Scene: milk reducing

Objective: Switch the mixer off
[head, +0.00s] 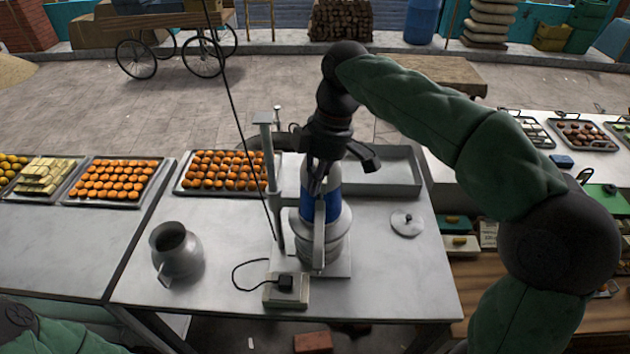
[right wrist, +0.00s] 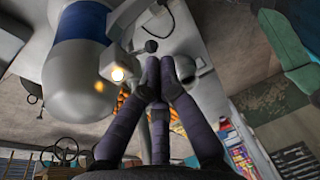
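The mixer (head: 306,218) stands on the middle table, a grey upright machine with a blue band. In the right wrist view the mixer (right wrist: 75,75) fills the left side, with a glowing orange-white light (right wrist: 118,74) on its grey body. A small dark round knob (right wrist: 151,46) shows just past my fingertips; I cannot tell whether they touch it. My right gripper (head: 318,188) is at the mixer's upper part, partly covering it. In the right wrist view its fingers (right wrist: 160,62) are together, with nothing visible between them. My left gripper is out of view.
A grey jug (head: 177,252) stands left of the mixer, and a metal lid (head: 406,222) lies to its right. A power box (head: 286,290) with a black cable is at the front. Trays of orange sweets (head: 226,170) and an empty metal tray (head: 385,178) are behind.

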